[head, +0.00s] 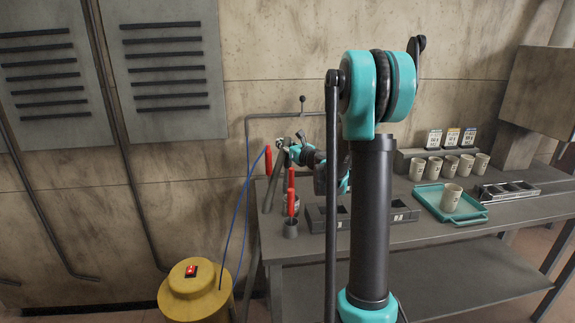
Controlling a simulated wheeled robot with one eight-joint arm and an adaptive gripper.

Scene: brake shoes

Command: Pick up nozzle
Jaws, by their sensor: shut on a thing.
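My gripper (285,146) is above the left end of the workbench, beside the wall. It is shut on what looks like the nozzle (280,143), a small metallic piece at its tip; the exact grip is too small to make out. Thin blue hoses (244,203) run from the yellow tank (195,290) on the floor up towards the gripper. A red upright piece (268,160) shows just left of and below the gripper. My own arm hides part of the bench.
More red pieces stand at the bench's left end, one in a small dark cup (290,228). Dark bins (325,216) stand behind my arm. A teal tray (430,203) holds a cup (451,197). Several cups and label cards line the back right. A grey pipe frame rises by the wall.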

